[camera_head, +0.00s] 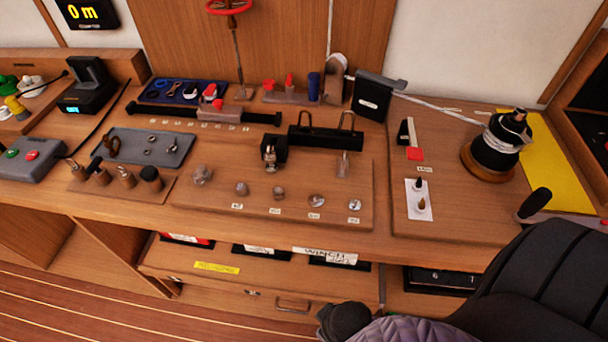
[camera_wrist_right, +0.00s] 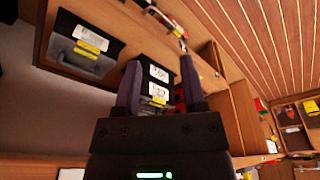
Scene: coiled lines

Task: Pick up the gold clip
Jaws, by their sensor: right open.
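A small gold piece (camera_head: 422,203) lies on a white card (camera_head: 411,212) on the right part of the bench in the head view, just in front of a small dark piece (camera_head: 419,184). It looks like the gold clip, but is too small to be sure of its shape. My right gripper (camera_wrist_right: 160,82) shows only in the right wrist view. Its two fingers are apart with nothing between them, facing black bins under the bench. My left gripper is in neither view.
A black winch drum (camera_head: 492,155) with white line stands right of the card. A red piece (camera_head: 415,154) lies behind it. A low wooden board (camera_head: 300,205) with several metal fittings lies to the left. The wood around the card is clear. My dark arm fills the lower right.

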